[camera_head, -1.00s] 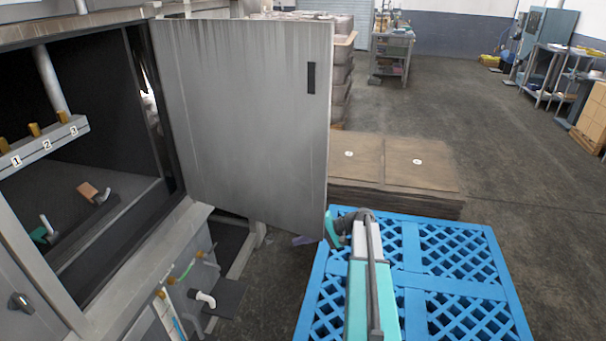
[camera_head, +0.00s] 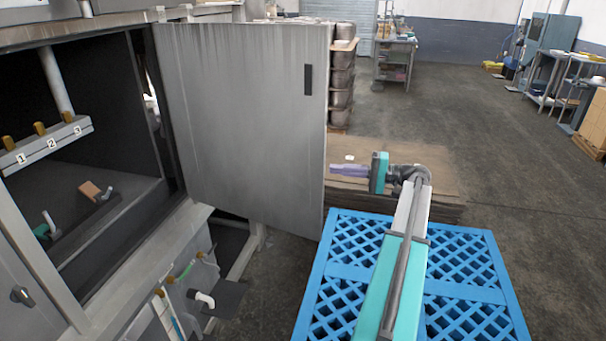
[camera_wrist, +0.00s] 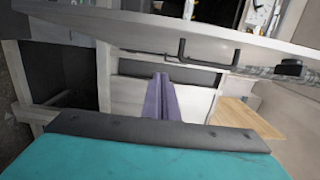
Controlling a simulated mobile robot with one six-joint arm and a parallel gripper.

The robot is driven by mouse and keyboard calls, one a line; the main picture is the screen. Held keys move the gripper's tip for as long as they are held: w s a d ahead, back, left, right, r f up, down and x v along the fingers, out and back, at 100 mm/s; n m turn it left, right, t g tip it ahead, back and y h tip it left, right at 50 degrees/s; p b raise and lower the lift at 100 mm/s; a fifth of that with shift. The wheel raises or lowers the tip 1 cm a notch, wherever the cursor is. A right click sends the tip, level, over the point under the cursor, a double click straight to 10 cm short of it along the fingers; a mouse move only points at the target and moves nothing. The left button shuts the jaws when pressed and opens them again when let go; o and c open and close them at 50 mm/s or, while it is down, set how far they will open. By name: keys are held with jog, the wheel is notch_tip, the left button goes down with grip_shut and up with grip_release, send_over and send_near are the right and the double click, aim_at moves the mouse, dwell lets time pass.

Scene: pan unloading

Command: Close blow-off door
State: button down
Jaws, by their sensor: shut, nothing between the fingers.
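The blow-off door (camera_head: 245,125) is a grey, streaked metal panel in the head view. It stands open, swung out from the left cabinet, with a dark slot near its upper right edge. My gripper (camera_head: 334,170) has purple fingers, which are shut and empty. In the head view it is just right of the door's free edge, pointing left; the depth gap is hard to tell. In the wrist view the fingers (camera_wrist: 162,80) point ahead, below a pale panel (camera_wrist: 160,28) that looks like the door, with a dark U-shaped handle (camera_wrist: 205,52).
The open cabinet interior (camera_head: 110,110) holds a numbered bar (camera_head: 45,145). A blue pallet (camera_head: 345,270) lies under my arm. A brown stack (camera_head: 440,190) is behind the gripper, and stacked metal pans (camera_head: 341,85) stand behind the door. The floor to the right is clear.

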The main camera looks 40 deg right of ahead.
aim_at(304, 173)
jog(key=shift+s+d, duration=0.1)
jog(key=shift+d, duration=0.05)
jog(key=shift+w+a+p, duration=0.65)
jog(key=shift+w+a, duration=0.4)
jog(key=shift+a, duration=0.55)
jog(key=shift+w+a+p, duration=0.6)
jog(key=shift+w+a, duration=0.5)
jog(key=shift+a, duration=0.45)
jog(key=shift+w+a+p, duration=0.65)
jog(key=shift+w+a, duration=0.4)
jog(key=shift+a, duration=0.55)
jog(key=shift+a, duration=0.2)
